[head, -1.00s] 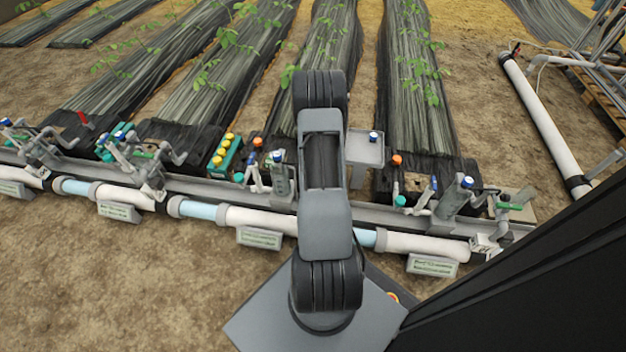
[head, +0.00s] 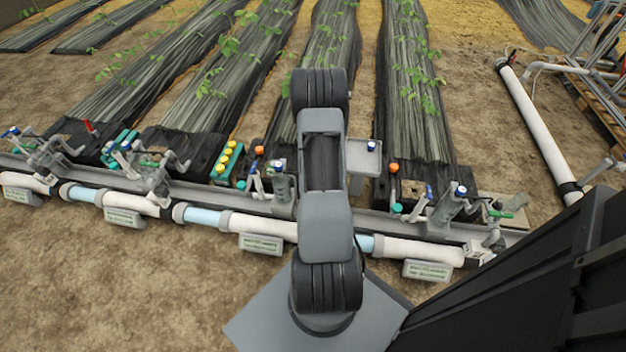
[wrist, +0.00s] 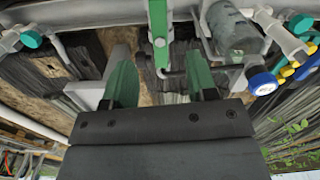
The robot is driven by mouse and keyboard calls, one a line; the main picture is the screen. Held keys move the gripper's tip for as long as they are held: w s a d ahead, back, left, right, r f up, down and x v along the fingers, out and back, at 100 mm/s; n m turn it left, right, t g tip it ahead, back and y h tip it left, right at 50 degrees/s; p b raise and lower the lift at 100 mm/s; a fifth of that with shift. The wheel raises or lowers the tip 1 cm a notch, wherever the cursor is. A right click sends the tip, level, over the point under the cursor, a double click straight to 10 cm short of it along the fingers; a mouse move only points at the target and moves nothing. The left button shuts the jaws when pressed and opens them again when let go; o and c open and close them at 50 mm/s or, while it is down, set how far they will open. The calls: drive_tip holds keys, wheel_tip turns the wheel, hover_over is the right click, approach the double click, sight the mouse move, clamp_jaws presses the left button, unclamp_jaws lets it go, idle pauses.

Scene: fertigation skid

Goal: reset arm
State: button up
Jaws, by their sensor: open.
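My arm (head: 323,200) stands upright in the middle of the head view and hides my gripper there. In the wrist view my gripper (wrist: 159,68) shows two fingers with green inner faces, set well apart. It is open, with nothing held between the fingers. A green and white upright part (wrist: 158,28) shows beyond the gap, apparently behind the fingertips. A grey cylinder (wrist: 232,30) is to the right of it.
A white pipe line (head: 270,226) with valves and label plates crosses in front of my base. A small grey tray (head: 361,157) holds a blue-capped item. A yellow-capped rack (head: 227,161) stands left. A dark panel (head: 510,280) is close at right. Bare soil lies at front left.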

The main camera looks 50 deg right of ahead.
wheel_tip(320, 180, up, 3)
drive_tip(key=shift+r+p, duration=0.15)
drive_tip(key=shift+p, duration=0.6)
drive_tip(key=w+a+r+n+p, duration=0.15)
drive_tip(key=a+r+p, duration=0.25)
drive_tip(key=r, duration=0.6)
drive_tip(key=w+a+r+n+t+p, duration=0.15)
drive_tip(key=a+r+p, duration=0.35)
drive_tip(key=r, duration=0.5)
drive_tip(key=w+a+r+n+p, duration=0.15)
drive_tip(key=a+r+p, duration=0.25)
drive_tip(key=r, duration=0.7)
drive_tip(key=s+a+r+n+p, duration=0.1)
drive_tip(key=s+a+r+p, duration=0.2)
drive_tip(key=r, duration=0.6)
drive_tip(key=s+a+r+n+t+p, duration=0.1)
drive_tip(key=s+a+r+n+p, duration=0.1)
drive_tip(key=a+r+p, duration=0.5)
drive_tip(key=s+a+r+n+t+p, duration=0.1)
drive_tip(key=s+a+r+n+p, duration=0.1)
drive_tip(key=s+a+r+p, duration=0.2)
drive_tip(key=a+r+p, duration=0.1)
drive_tip(key=a+r, duration=0.2)
drive_tip(key=r, duration=0.4)
drive_tip(key=shift+s+a+r+p, duration=0.15)
drive_tip(key=shift+s+p, duration=0.15)
drive_tip(key=shift+p, duration=0.1)
drive_tip(key=shift+n, duration=0.25)
